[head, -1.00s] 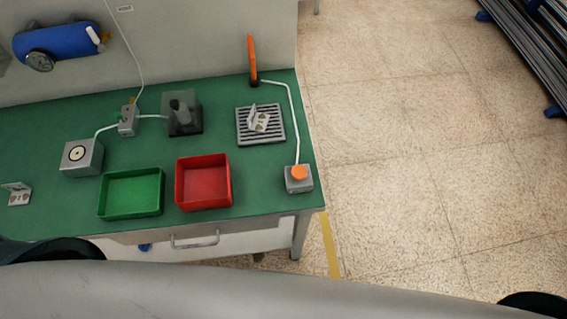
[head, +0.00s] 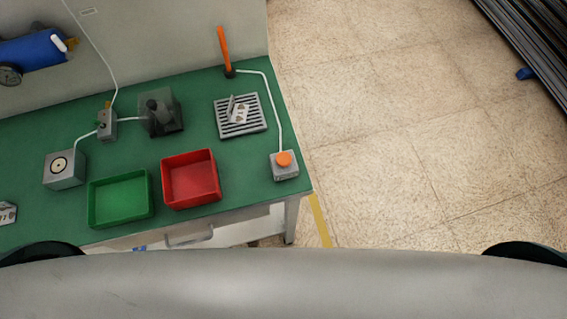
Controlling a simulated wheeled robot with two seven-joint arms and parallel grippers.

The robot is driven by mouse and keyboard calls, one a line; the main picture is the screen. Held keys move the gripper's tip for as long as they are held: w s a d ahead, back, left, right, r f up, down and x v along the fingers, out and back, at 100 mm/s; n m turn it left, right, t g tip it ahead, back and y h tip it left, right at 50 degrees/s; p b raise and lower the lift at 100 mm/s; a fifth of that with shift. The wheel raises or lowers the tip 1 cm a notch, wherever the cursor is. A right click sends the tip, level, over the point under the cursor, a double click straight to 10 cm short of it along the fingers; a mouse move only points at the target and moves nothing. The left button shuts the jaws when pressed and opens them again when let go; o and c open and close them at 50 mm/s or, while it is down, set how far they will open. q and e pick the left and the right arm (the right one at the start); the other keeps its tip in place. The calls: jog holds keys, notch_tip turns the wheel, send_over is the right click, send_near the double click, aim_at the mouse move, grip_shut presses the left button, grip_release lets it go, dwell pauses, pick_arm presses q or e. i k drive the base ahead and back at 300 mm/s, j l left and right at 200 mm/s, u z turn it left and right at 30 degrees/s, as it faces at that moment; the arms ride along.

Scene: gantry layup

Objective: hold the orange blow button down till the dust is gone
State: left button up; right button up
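The orange blow button (head: 284,159) sits on top of a small grey box near the right front corner of the green bench. A white tube runs from the box back to an orange blow nozzle (head: 224,50) standing at the rear edge. In front of the nozzle is a dark slotted grate (head: 257,125) with a small light grey part (head: 238,112) on it. Any dust on the part is too small to make out. Nothing touches the button. Neither gripper is in view.
A red tray (head: 191,204) and a green tray (head: 121,222) stand at the bench's front. Behind them are a grey box with a round dial (head: 64,170), a valve block (head: 107,124) and a dark fixture (head: 161,112). The floor (head: 400,150) right of the bench is clear.

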aim_at(285, 158)
jog(key=k+j, duration=0.15)
jog(key=j, duration=0.25)
jog(key=k+j+z, duration=0.1)
jog(key=j, duration=0.25)
jog(key=k+j, duration=0.2)
jog(key=j, duration=0.2)
jog(key=k+j+z, duration=0.1)
jog(key=j, duration=0.25)
jog(key=k+j, duration=0.25)
jog(key=i+j+z, duration=0.05)
jog(key=j, duration=0.1)
